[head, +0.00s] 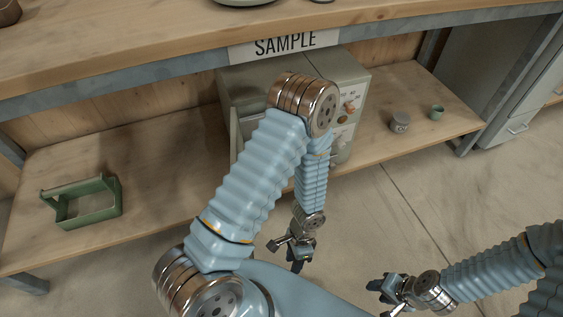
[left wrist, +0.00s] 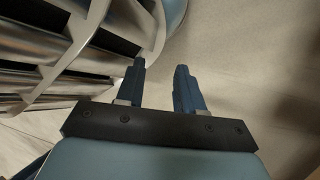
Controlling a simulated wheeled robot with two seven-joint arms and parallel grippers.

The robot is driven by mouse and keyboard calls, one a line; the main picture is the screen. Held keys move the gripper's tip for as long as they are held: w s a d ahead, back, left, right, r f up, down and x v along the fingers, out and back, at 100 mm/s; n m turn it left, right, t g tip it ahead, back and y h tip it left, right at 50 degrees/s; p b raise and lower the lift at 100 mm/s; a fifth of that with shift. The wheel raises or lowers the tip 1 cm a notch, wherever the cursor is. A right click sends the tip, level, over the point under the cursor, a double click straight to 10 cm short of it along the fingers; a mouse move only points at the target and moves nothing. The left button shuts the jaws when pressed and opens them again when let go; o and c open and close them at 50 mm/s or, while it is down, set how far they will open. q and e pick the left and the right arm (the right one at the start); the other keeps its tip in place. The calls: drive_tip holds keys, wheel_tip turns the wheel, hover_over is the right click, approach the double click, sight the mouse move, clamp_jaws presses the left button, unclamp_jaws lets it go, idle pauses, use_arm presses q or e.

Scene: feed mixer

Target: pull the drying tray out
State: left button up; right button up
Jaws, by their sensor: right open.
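A grey oven-like box (head: 233,84) with dials stands on the lower shelf under the SAMPLE sign. My left arm crosses in front of it and hides much of its front. I cannot make out the drying tray. My left gripper (head: 287,255) hangs low in front of the shelf, apart from the box. In the left wrist view its two dark blue fingers (left wrist: 160,88) stand apart with nothing between them. My right gripper (head: 381,293) is open and empty at the lower right, over the floor, well away from the box.
A green open carrier (head: 85,213) sits on the left of the lower shelf (head: 150,155). A grey jar (head: 400,122) and a small green cup (head: 437,112) stand right of the box. The worktop (head: 150,35) overhangs the shelf. Floor is clear at right.

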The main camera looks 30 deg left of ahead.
use_arm(q)
drive_tip(key=w+a+r+m+t+y, duration=0.45)
drive_tip(key=w+a+m+y, duration=0.4)
drive_tip(key=w, duration=0.25)
drive_tip(key=w+d+r+m+t+y, duration=0.1)
drive_tip(key=w+r+m+t+y, duration=0.35)
drive_tip(key=w+r, duration=0.45)
drive_tip(key=shift+m, duration=0.3)
drive_tip(key=x, duration=0.8)
drive_tip(key=f+x, duration=0.1)
drive_tip(key=x, duration=0.4)
drive_tip(key=shift+w+d+f+b, duration=0.1)
drive_tip(key=shift+w+d+b, duration=0.15)
drive_tip(key=shift+b, duration=0.05)
drive_tip(key=shift+c, duration=0.3)
clamp_jaws()
